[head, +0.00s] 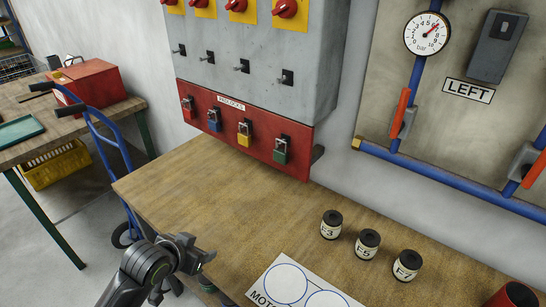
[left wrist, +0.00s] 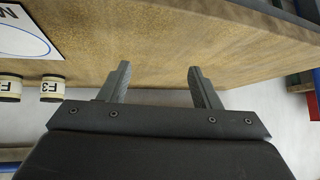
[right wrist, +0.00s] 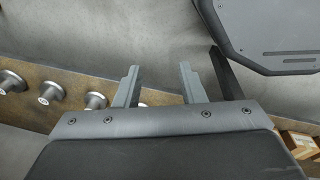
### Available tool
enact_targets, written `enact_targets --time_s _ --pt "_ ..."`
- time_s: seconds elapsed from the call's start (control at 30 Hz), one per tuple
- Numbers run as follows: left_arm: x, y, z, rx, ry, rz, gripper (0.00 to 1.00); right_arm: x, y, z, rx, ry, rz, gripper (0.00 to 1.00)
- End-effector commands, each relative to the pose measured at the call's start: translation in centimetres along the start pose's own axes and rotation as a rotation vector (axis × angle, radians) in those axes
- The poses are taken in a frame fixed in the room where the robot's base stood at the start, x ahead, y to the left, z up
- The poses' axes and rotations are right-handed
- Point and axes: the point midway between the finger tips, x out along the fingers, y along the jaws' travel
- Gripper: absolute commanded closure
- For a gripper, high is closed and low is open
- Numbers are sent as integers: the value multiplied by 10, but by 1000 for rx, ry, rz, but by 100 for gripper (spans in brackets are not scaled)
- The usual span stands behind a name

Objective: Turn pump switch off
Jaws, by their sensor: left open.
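Red rotary switches on yellow plates (head: 237,6) line the top of the grey cabinet (head: 260,48); their upper parts are cut off. A dark grey box with a small black inset (head: 498,45) hangs on the right wall board above a "LEFT" label. No label in view names a pump switch, so I cannot tell which it is. My left gripper (head: 199,254) is at the bench's front left edge, below and away from the cabinet; in the left wrist view (left wrist: 160,82) it is open and empty. My right gripper (right wrist: 160,82) is open and empty, outside the head view.
The wooden bench (head: 215,190) is clear left of the labelled canisters (head: 367,243) and a white circle-marked sheet (head: 285,285). Coloured padlocks (head: 244,134) hang on the red strip. Blue pipes (head: 440,172) and a gauge (head: 427,33) are at right; a blue trolley (head: 100,125) stands left.

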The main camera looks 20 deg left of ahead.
Motion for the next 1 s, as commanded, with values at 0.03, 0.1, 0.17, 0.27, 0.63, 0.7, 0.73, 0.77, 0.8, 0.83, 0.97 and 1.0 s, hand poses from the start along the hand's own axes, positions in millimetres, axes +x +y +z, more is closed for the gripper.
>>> enact_targets --time_s 0.03,0.1,0.17,0.27,0.63,0.7,0.73,0.77,0.8,0.83,0.97,1.0 --pt "-4 -7 -38 30 74 12 43 -1 0 -1 0 1 -1 64" --pt "-13 -13 -89 63 172 38 43 -2 -1 -2 0 3 -2 64" --pt "-26 -17 -134 92 257 61 43 -2 -2 -3 1 3 -3 64" --pt "-57 -23 -206 137 394 100 43 -3 -5 -3 2 3 -6 64" --pt "-227 -26 -387 263 782 210 43 -6 -13 -5 6 6 -16 64" --pt "-250 -25 -400 273 819 223 43 -6 -12 -5 6 6 -15 64" --pt "-258 -24 -404 276 832 227 43 -7 -12 -5 5 6 -15 64" --pt "-264 -24 -407 278 841 230 43 -7 -11 -5 5 6 -14 64" --pt "-271 -23 -411 281 851 234 43 -7 -11 -6 5 7 -14 64" --pt "-274 -23 -412 282 857 236 43 -7 -10 -6 5 7 -13 64" --pt "-279 -22 -418 282 868 243 43 -9 -7 -6 3 7 -10 64" --pt "-278 -21 -420 282 868 243 43 -10 -6 -6 3 7 -9 64"
